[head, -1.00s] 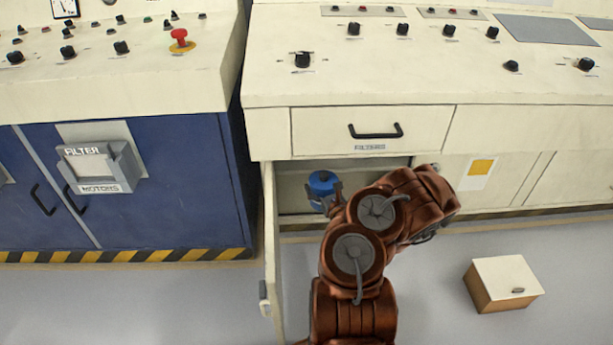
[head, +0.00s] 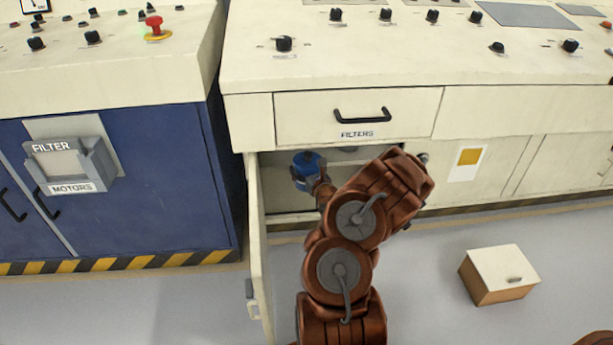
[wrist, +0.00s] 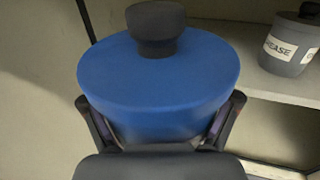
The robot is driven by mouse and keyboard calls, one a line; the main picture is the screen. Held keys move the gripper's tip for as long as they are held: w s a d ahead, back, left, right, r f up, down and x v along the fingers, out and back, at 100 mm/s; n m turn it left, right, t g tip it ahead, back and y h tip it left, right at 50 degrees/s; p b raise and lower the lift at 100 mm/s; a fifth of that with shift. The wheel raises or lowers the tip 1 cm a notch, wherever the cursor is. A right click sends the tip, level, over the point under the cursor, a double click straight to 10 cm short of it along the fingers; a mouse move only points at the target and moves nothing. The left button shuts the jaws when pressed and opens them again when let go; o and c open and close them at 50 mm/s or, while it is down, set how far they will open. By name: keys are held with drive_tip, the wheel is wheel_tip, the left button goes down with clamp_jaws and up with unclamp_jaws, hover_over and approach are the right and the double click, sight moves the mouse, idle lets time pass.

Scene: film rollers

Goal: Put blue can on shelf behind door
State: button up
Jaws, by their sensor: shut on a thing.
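The blue can (head: 305,167) has a round blue top with a black knob. My gripper (head: 312,182) is shut on it at the cabinet opening, under the drawer marked FILTERS. In the wrist view the blue can (wrist: 160,80) fills the middle, upright, with the fingers of my gripper (wrist: 162,130) on both sides. The cabinet door (head: 258,250) stands open on the left. Inside, a pale shelf (wrist: 260,85) shows at the right of the wrist view. My arm hides part of the opening, and I cannot tell whether the can touches the shelf.
A grey can marked GREASE (wrist: 290,45) stands on the shelf to the right of the blue can. A small box with a white lid (head: 500,275) lies on the floor at right. The closed drawer (head: 357,115) is just above the opening.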

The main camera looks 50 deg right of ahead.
drive_tip(key=w+d+b, duration=0.1)
drive_tip(key=w+d, duration=0.2)
drive_tip(key=w+d+b, duration=0.2)
drive_tip(key=w, duration=0.2)
drive_tip(key=w+d+b, duration=0.2)
drive_tip(key=w+d, duration=0.1)
drive_tip(key=shift+w+d+f, duration=0.15)
drive_tip(key=shift+d+f, duration=0.15)
drive_tip(key=shift+d, duration=0.05)
drive_tip(key=shift+w+d+f+b, duration=0.2)
drive_tip(key=shift+w+d+b, duration=0.05)
drive_tip(key=shift+w+d, duration=0.85)
drive_tip(key=shift+w+d+f+b, duration=0.2)
drive_tip(key=shift+w+d, duration=0.65)
drive_tip(key=shift+w, duration=0.3)
drive_tip(key=shift+w+d, duration=1.25)
drive_tip(key=shift+w, duration=0.3)
drive_tip(key=shift+r, duration=0.1)
drive_tip(key=shift+f+b, duration=0.65)
drive_tip(key=shift+b, duration=0.05)
drive_tip(key=o, duration=1)
